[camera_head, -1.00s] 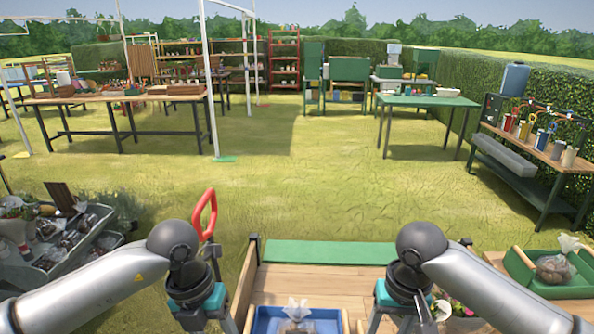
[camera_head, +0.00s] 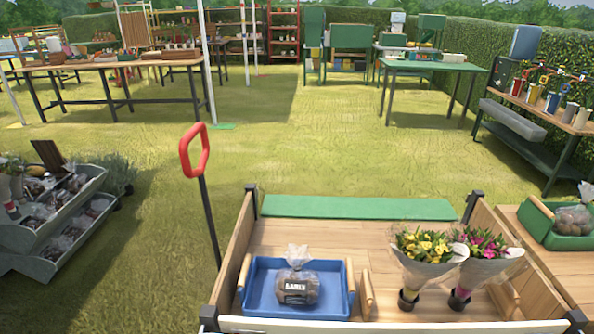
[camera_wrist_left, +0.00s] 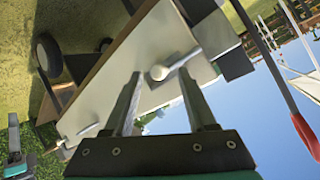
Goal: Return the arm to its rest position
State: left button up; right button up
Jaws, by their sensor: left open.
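My left gripper (camera_wrist_left: 160,105) shows only in the left wrist view. Its two fingers stand apart with nothing between them. Beyond the fingers is a pale panel (camera_wrist_left: 150,55) with a rounded knob, and a dark wheel (camera_wrist_left: 47,55) shows at the left. The red handle (camera_wrist_left: 303,130) is at the right edge of that view, apart from the fingers.
In the head view a wooden cart (camera_head: 330,240) holds a blue tray (camera_head: 262,300) with a bagged item (camera_head: 297,287) and two bouquets (camera_head: 425,255). A red-handled tool (camera_head: 195,150) stands at its left. A grey crate stand (camera_head: 40,245) is further left. Open grass lies beyond.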

pick_arm(q)
jog(key=s+a+f+n+g+y+b, duration=0.1)
jog(key=s+a+f+n+g+y, duration=0.15)
jog(key=s+f, duration=0.45)
jog(key=s+a+f+n+g+y+b, duration=0.1)
jog(key=s+a+f+n+g+b, duration=0.15)
jog(key=s+f, duration=0.55)
jog(key=s+f+n+g, duration=0.1)
jog(key=s+f, duration=0.1)
jog(key=s, duration=0.3)
jog(key=s+a+f+g+y, duration=0.1)
jog(key=s+f, duration=0.2)
jog(key=s, duration=0.3)
jog(key=s+f+n+g+b, duration=0.1)
jog(key=s+f+g, duration=0.1)
jog(key=s, duration=0.3)
jog(key=shift+s+a+f+n, duration=0.25)
jog(key=shift+s+f+n, duration=0.05)
jog(key=shift+s, duration=0.05)
pick_arm(e)
jog(key=s+f+n, duration=0.1)
jog(key=s+f, duration=0.5)
jog(key=s, duration=0.3)
jog(key=s+f+n, duration=0.1)
jog(key=s+f, duration=0.5)
jog(key=s, duration=0.4)
jog(key=shift+s+a+f+n+g, duration=0.2)
jog(key=shift+s+a+n+g, duration=0.1)
jog(key=shift+g, duration=0.1)
